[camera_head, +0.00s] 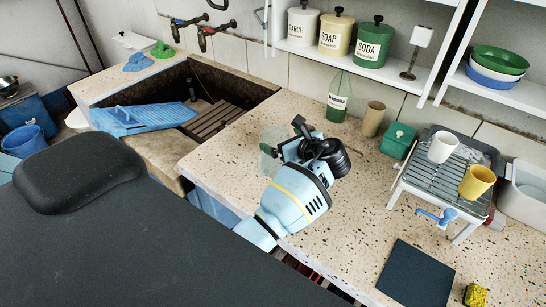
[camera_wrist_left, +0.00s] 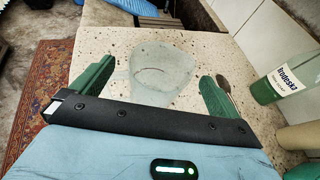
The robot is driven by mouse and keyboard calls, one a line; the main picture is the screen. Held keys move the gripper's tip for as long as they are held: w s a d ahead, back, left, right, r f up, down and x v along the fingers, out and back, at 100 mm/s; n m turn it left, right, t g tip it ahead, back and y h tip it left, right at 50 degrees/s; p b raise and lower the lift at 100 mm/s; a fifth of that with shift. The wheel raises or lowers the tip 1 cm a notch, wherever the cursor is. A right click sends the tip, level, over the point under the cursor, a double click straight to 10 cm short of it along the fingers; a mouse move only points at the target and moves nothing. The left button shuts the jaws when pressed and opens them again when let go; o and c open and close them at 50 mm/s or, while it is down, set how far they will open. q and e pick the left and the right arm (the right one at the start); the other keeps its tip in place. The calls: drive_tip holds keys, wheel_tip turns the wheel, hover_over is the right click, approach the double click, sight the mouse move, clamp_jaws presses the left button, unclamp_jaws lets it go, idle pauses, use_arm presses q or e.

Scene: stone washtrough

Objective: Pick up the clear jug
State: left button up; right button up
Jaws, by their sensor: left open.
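The clear jug (camera_wrist_left: 160,68) stands on the speckled counter, see-through and pale, in the upper middle of the left wrist view. In the head view it shows as a greenish see-through shape (camera_head: 268,148), partly hidden behind my left gripper (camera_head: 303,137). In the left wrist view my left gripper (camera_wrist_left: 155,88) is open, with its two green fingers apart on either side of the jug. The jug appears in the gap between them, and I cannot tell whether either finger touches it. My right gripper is not in view.
A green labelled bottle (camera_head: 338,97) and a beige cup (camera_head: 373,119) stand behind the gripper. A green box (camera_head: 397,140) and a rack (camera_head: 437,183) with two cups are to the right. A stone trough (camera_head: 165,150) lies left. The front counter is mostly clear.

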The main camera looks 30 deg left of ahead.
sight(267, 134)
use_arm(q)
drive_tip(key=x, duration=0.4)
drive_tip(key=shift+w+a+f, duration=0.1)
drive_tip(key=shift+f, duration=0.35)
drive_tip(key=shift+w+a+b, duration=0.15)
drive_tip(key=shift+a+b, duration=0.1)
drive_tip(key=shift+b, duration=0.05)
drive_tip(key=c, duration=1.2)
